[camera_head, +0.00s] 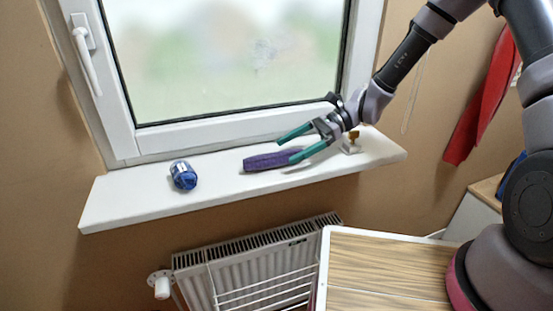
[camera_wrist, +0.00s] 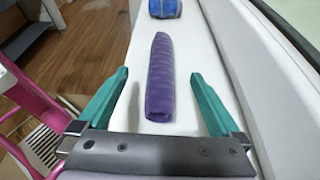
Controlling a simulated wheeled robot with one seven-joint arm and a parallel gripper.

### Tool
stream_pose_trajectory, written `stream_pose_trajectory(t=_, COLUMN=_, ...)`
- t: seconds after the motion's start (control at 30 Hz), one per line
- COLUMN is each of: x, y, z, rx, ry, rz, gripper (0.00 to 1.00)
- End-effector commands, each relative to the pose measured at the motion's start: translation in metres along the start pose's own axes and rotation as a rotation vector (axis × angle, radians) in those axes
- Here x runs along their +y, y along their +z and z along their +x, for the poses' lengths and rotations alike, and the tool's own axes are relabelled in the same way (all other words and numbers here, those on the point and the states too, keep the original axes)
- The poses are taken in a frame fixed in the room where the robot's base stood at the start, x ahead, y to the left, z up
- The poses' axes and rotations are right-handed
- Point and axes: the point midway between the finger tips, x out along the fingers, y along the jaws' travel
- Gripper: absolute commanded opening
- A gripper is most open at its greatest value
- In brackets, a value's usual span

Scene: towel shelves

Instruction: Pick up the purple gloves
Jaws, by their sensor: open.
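The purple gloves (camera_head: 268,161) lie as a flat, long bundle on the white windowsill. They also show in the wrist view (camera_wrist: 160,80), stretching away from my gripper, centred between the fingers. My gripper (camera_head: 287,149) has teal fingers and is open over the right end of the bundle in the head view. In the wrist view the fingers (camera_wrist: 161,92) stand one on each side of the near end, with a gap on both sides. Nothing is held. I cannot tell the exact height of the fingertips above the sill.
A blue rolled item (camera_head: 183,175) sits on the sill (camera_head: 130,200) to the left of the gloves. A small brass-coloured object (camera_head: 352,140) stands behind my gripper to the right. The window frame (camera_head: 225,130) borders the sill; a radiator (camera_head: 250,270) is below.

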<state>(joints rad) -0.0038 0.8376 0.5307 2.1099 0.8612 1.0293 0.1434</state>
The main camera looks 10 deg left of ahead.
Motion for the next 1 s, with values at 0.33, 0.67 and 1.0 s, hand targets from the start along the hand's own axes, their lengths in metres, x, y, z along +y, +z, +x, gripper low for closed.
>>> stream_pose_trajectory(t=0.33, x=-0.001, y=0.001, z=0.044, rx=-0.001, ry=0.002, rz=0.001, gripper=1.00)
stream_pose_trajectory(t=0.67, x=-0.001, y=0.001, z=0.054, rx=0.001, ry=0.000, rz=0.000, gripper=1.00)
stream_pose_trajectory(t=1.0, x=-0.001, y=0.001, z=0.053, rx=0.000, ry=0.000, rz=0.000, gripper=0.05)
